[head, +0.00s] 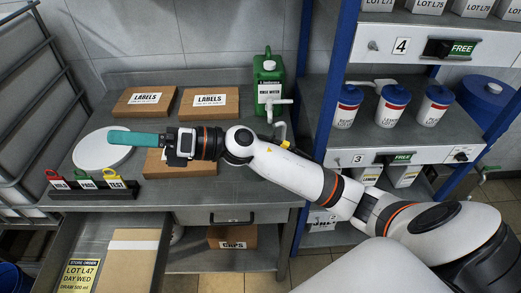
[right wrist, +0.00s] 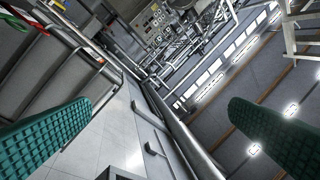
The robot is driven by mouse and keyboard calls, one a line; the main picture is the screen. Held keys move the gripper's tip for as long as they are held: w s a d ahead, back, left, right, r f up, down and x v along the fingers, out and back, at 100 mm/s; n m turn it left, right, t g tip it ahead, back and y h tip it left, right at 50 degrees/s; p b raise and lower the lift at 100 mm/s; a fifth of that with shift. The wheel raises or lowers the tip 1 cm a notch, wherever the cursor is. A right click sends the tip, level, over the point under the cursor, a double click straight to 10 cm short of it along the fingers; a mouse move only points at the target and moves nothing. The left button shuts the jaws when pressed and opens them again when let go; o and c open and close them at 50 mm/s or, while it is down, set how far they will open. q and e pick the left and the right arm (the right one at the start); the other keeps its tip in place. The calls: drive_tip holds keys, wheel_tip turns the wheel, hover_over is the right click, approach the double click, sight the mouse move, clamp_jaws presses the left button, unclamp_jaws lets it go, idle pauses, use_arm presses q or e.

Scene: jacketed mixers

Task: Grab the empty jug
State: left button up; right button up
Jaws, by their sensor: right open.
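A green jug (head: 268,82) with a white label, on which "RINSE WATER" seems to be printed, stands upright at the back right of the metal bench. Its fill level does not show. My right gripper (head: 115,137) reaches left over the bench, above the white round plate, well apart from the jug. Its teal fingers are spread, with nothing between them in the right wrist view (right wrist: 160,112). The jug is not in the right wrist view. My left gripper is not in view.
Two boxes marked LABELS (head: 148,100) lie at the back of the bench, and another is partly under my arm. A white round plate (head: 100,155) and a tag rack (head: 95,190) are at left. Blue-framed shelving (head: 333,70) stands close right of the jug. An open drawer (head: 70,235) juts forward.

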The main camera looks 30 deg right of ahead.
wheel_tip(320, 180, down, 2)
drive_tip(key=n+g+h, duration=0.2)
drive_tip(key=n+g, duration=0.3)
drive_tip(key=n, duration=0.1)
drive_tip(key=n+g+h, duration=0.3)
drive_tip(key=n+h, duration=0.3)
drive_tip(key=h, duration=1.1)
hover_over(261, 136)
drive_tip(key=s+a, duration=0.3)
wheel_tip(261, 136, down, 4)
drive_tip(key=shift+h, duration=0.3)
drive_tip(key=f+p, duration=0.1)
drive_tip(key=f, duration=0.1)
drive_tip(key=d+f+p, duration=0.1)
drive_tip(key=f, duration=0.2)
drive_tip(key=shift+d+f, duration=0.1)
drive_tip(key=shift+f, duration=0.05)
wheel_tip(261, 136, down, 6)
drive_tip(key=shift+r+p, duration=0.25)
drive_tip(key=shift+p, duration=0.9)
drive_tip(key=shift+f, duration=0.25)
drive_tip(key=c, duration=1.2)
drive_tip(key=shift+o, duration=0.2)
